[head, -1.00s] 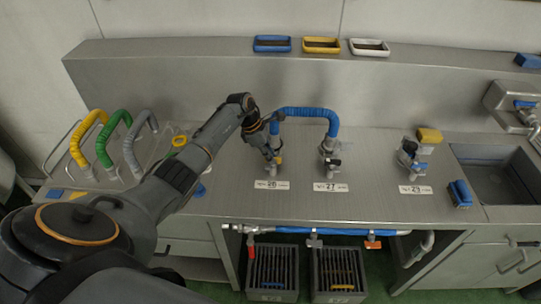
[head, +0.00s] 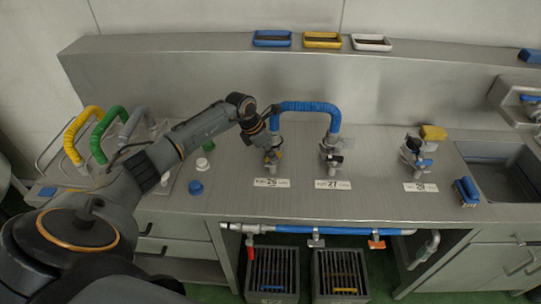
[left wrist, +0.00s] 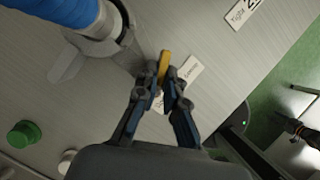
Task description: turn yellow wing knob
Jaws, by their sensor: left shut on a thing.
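The yellow wing knob (left wrist: 165,66) shows between the fingertips in the left wrist view. It sits low on the valve fitting at the left end of the blue ribbed hose (head: 305,107). My left gripper (left wrist: 162,84) is shut on it, one finger on each side. In the head view, my left gripper (head: 270,146) reaches down to that fitting from the left, and its fingers hide most of the knob. I cannot tell the knob's exact turn angle.
A second valve (head: 331,152) at the hose's right end and another valve (head: 414,150) stand further right. Green (head: 208,144), white (head: 203,163) and blue (head: 196,187) caps sit left. A sink (head: 500,173) is far right.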

